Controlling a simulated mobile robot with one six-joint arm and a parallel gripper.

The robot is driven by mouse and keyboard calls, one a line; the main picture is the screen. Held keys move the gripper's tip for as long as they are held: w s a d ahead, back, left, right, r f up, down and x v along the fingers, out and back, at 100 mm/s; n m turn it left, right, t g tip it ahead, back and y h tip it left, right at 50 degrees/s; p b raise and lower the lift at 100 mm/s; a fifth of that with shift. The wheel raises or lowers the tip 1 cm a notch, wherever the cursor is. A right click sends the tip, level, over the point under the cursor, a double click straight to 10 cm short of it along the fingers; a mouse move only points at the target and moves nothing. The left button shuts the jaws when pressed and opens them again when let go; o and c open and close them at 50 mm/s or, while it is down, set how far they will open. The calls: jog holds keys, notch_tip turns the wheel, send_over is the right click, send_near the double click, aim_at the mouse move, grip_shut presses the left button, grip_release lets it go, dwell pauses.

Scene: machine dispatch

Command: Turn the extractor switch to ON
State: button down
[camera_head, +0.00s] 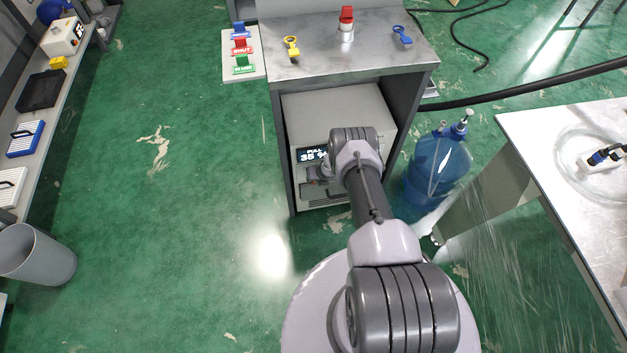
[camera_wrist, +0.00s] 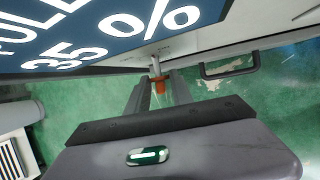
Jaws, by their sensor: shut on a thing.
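The extractor (camera_head: 340,107) is a light grey box on the lower shelf of a grey bench in the head view. Its dark display (camera_head: 311,155) reads "PULL 35 %". The display also fills the upper left of the wrist view (camera_wrist: 95,35). A small pale switch lever (camera_wrist: 155,64) stands out from the panel below the display, with tiny unreadable lettering beside it. My gripper (camera_wrist: 157,88) is shut on the switch, with an orange-red bit showing between its fingers. In the head view my gripper (camera_head: 316,178) is at the extractor's front, partly hidden by my arm.
The bench top (camera_head: 370,50) above holds a red-capped item (camera_head: 346,20) and yellow and blue tools. A blue water bottle (camera_head: 437,165) stands right of the bench. A dark handle (camera_wrist: 229,66) is right of the switch. The green floor to the left is free.

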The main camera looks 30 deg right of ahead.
jog(key=shift+d+f+t+y+b, duration=0.2)
jog(key=shift+f+t+y+b, duration=0.1)
jog(key=shift+y+b, duration=0.45)
jog(key=shift+d+r+m+t+y, duration=0.15)
jog(key=shift+m+t+y, duration=0.3)
jog(key=shift+y, duration=0.7)
jog(key=c, duration=1.5)
grip_release()
jog(key=shift+s, duration=0.1)
jog(key=shift+r, duration=0.1)
